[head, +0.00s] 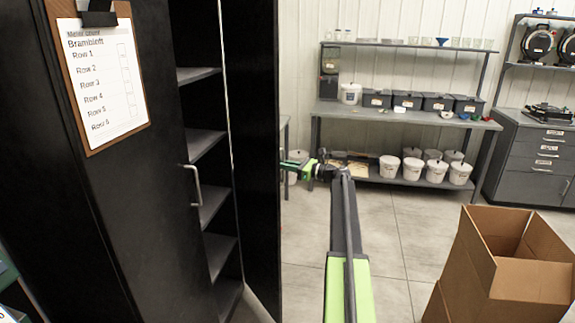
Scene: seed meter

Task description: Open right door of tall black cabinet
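The tall black cabinet (258,304) fills the left of the head view. Its left door (150,220) is closed, with a metal handle (194,186) near its right edge. Its right door (254,130) is swung wide open, showing as a narrow black panel. Grey shelves (207,143) show through the opening. My arm reaches forward from the bottom middle. My gripper (290,166), green and black, is just right of the open door's edge. I cannot tell whether it touches the door, and its fingers are too small to read. No handle on the right door is visible.
A clipboard (103,80) hangs on the left door. An open cardboard box (475,275) stands on the floor at lower right. A grey workbench (400,116) with tubs and buckets stands at the back, beside a drawer unit (535,155). The floor between is clear.

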